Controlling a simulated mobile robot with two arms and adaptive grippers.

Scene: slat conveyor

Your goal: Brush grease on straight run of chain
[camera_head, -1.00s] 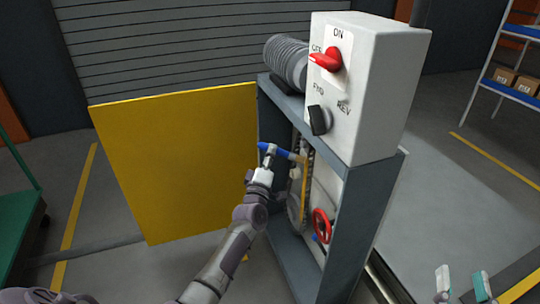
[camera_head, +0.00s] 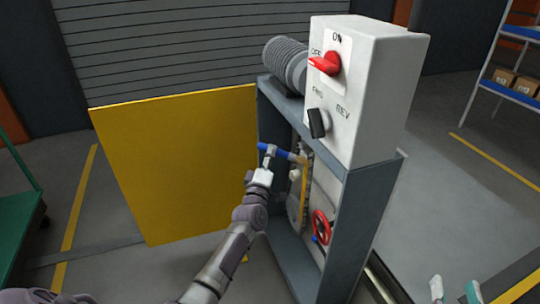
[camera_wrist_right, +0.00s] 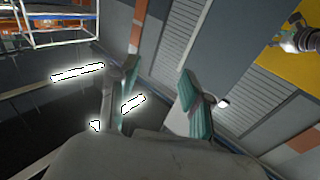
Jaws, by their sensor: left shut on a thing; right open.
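My left gripper (camera_head: 266,163) is shut on the blue handle of a brush (camera_head: 274,150), inside the open side of a grey cabinet (camera_head: 362,222). The brush points right, and its tan end (camera_head: 299,159) is at the dark chain (camera_head: 296,143), which runs steeply up and down. I cannot tell whether the bristles touch the chain. The gripper and brush hide part of it. My right gripper (camera_head: 456,290) is open and empty at the lower right, with teal finger pads; it also shows in the right wrist view (camera_wrist_right: 160,98).
A white control box (camera_head: 376,95) with a red switch (camera_head: 325,63) and a black knob (camera_head: 318,123) tops the cabinet. A red handwheel (camera_head: 321,226) sits low inside. A yellow panel (camera_head: 178,165) stands open left. The floor right of the cabinet is clear.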

